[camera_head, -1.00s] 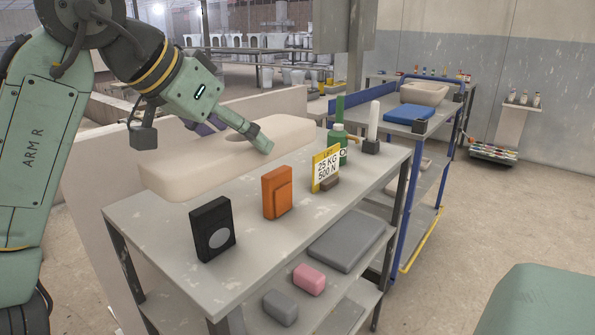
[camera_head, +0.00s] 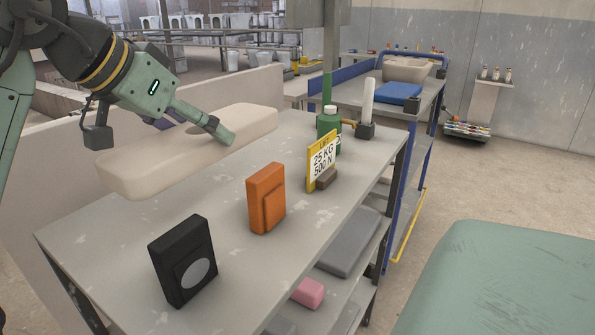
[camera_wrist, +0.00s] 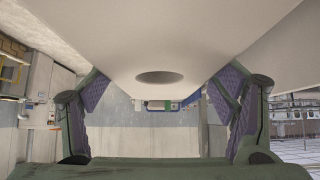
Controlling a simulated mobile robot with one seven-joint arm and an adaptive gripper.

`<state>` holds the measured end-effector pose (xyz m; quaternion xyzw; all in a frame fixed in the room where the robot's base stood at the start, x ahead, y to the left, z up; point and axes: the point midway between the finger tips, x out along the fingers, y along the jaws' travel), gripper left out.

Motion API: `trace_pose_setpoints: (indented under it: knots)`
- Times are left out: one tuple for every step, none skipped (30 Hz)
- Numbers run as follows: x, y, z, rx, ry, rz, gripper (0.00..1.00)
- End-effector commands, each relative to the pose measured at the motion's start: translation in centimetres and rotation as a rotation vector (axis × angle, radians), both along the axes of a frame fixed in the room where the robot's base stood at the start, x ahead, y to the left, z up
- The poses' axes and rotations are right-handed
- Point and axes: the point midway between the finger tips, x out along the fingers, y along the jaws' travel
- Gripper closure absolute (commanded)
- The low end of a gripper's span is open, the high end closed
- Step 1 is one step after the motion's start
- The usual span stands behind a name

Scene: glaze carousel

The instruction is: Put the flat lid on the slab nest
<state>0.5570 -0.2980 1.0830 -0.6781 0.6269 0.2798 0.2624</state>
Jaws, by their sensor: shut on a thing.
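A long, thick cream slab with rounded edges (camera_head: 135,172), which I take to be the flat lid, is at the back left of the near bench in the head view. My gripper (camera_head: 222,133) reaches down onto its top and is shut on it. In the wrist view the pale body (camera_wrist: 160,40) fills the top, with a round dark hollow in it. The purple-padded fingers (camera_wrist: 160,92) stand on either side. The slab appears raised off the bench, but I cannot tell the gap. I cannot make out the slab nest for sure.
On the grey bench (camera_head: 225,215) stand a black block (camera_head: 165,268), an orange block (camera_head: 262,190), a yellow-edged sign (camera_head: 322,162), a green bottle (camera_head: 328,125) and a white post (camera_head: 367,100). A blue-framed trolley beyond carries a blue pad (camera_head: 398,92) and a cream basin (camera_head: 407,70).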

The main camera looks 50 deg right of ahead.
Motion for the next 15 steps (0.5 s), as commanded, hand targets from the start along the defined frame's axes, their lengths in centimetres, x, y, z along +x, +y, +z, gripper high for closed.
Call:
trace_pose_setpoints:
  knots:
    - [0.1, 0.0, -1.3, -0.003, 0.0, 0.002, 0.81]
    - [0.1, 0.0, -1.5, -0.003, 0.0, 0.002, 0.81]
    - [0.1, 0.0, -1.8, -0.002, 0.001, 0.002, 0.81]
    - [0.1, 0.0, -2.1, -0.002, 0.001, 0.001, 0.81]
    - [0.1, 0.0, -2.4, -0.002, 0.001, 0.001, 0.81]
    - [0.1, 0.0, -2.9, -0.002, 0.001, 0.001, 0.81]
    - [0.1, 0.0, -3.4, -0.003, 0.001, 0.001, 0.81]
    - [0.1, 0.0, -3.9, -0.002, 0.001, 0.001, 0.81]
    - [0.1, 0.1, -4.6, -0.002, 0.002, 0.002, 0.81]
    - [0.1, 0.0, -5.2, -0.002, 0.001, 0.001, 0.81]
    - [0.1, 0.0, -5.7, -0.002, 0.002, 0.002, 0.81]
    - [0.1, 0.0, -6.3, -0.003, 0.001, 0.003, 0.81]
    - [0.1, 0.0, -6.7, -0.003, 0.001, 0.003, 0.81]
    - [0.1, 0.0, -7.1, -0.003, 0.001, 0.003, 0.81]
    - [0.1, 0.0, -7.5, -0.002, 0.001, 0.003, 0.81]
